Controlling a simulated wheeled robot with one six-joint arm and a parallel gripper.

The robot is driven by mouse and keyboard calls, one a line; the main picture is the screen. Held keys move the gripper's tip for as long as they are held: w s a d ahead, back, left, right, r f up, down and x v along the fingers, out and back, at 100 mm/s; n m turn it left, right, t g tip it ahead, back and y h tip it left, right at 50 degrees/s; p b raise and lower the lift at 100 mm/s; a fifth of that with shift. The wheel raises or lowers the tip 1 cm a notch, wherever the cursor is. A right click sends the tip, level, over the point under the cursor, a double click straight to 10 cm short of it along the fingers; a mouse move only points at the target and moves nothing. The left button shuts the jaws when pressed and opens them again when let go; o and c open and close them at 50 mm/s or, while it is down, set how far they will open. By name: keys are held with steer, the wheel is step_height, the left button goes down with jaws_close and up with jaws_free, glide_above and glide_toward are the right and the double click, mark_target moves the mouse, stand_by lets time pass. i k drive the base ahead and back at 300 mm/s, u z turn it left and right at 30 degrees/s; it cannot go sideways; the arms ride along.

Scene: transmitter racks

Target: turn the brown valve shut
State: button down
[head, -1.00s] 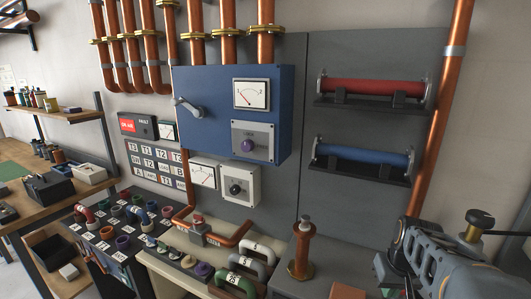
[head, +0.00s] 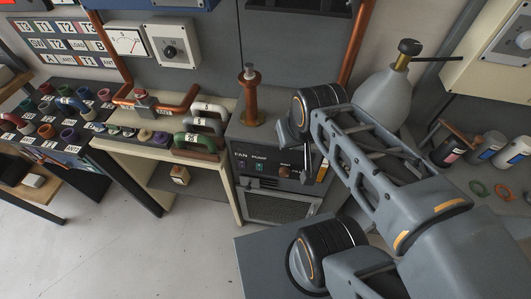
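A pipe valve with a reddish-brown cap (head: 141,97) sits on the copper pipe above the cream bench at left centre. It is the closest match I see to a brown valve, but I cannot be sure that it is the one named. Its opening state cannot be read. My arm reaches in from the right, well apart from this valve. My gripper (head: 305,162) seems to be the small dark shape below the arm's far joint, in front of the fan and pump panel. Its fingers are too small and too covered to read.
Green and grey pipe handles (head: 197,142) stand right of the valve. A brown post (head: 250,102) stands on the pump cabinet (head: 285,205). A grey bottle (head: 384,100) is behind my arm. Coloured cups (head: 45,108) fill the left rack. The floor at lower left is clear.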

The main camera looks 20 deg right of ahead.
mark_target(284, 171)
steer(key=z, duration=1.85)
steer(key=k, duration=1)
steer(key=u, duration=1.85)
